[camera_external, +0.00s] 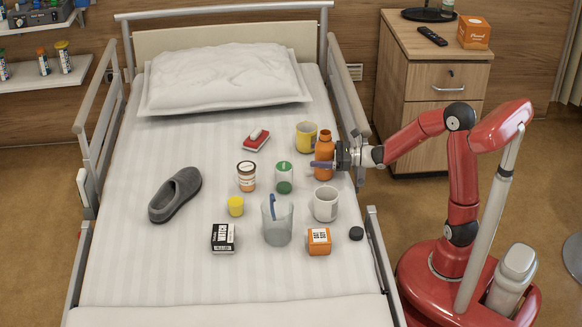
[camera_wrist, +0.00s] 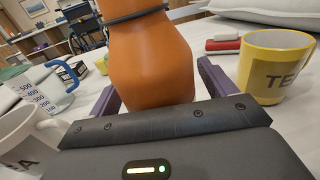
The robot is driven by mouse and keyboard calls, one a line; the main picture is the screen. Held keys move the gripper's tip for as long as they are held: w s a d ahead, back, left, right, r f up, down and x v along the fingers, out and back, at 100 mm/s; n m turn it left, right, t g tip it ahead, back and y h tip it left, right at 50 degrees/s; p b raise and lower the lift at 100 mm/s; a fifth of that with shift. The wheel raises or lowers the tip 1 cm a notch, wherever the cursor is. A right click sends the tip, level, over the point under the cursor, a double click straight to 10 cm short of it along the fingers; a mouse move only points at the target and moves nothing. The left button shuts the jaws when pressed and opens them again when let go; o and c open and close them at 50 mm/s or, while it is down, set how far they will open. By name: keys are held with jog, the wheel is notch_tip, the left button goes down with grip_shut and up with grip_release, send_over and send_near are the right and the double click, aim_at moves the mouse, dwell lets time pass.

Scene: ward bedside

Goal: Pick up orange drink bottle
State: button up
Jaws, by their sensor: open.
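The orange drink bottle (camera_external: 324,150) stands upright on the bed, right of centre. My gripper (camera_external: 324,165) comes in from the right at its lower body. In the wrist view the bottle (camera_wrist: 150,60) fills the middle, its top cut off by the frame edge. The purple fingers of my gripper (camera_wrist: 160,88) are open, one on each side of the bottle. A gap shows on the left of the bottle; on the right the finger is close, and I cannot tell whether it touches.
A yellow mug (camera_external: 306,137) stands just behind the bottle, and a white mug (camera_external: 325,203) in front. The bed rail (camera_external: 348,90) runs along the right. The bed's left side is mostly clear around a slipper (camera_external: 175,195).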

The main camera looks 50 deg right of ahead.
jog(key=shift+r, duration=0.1)
jog(key=c, duration=1.2)
jog(key=shift+r, duration=0.2)
jog(key=shift+c, duration=0.2)
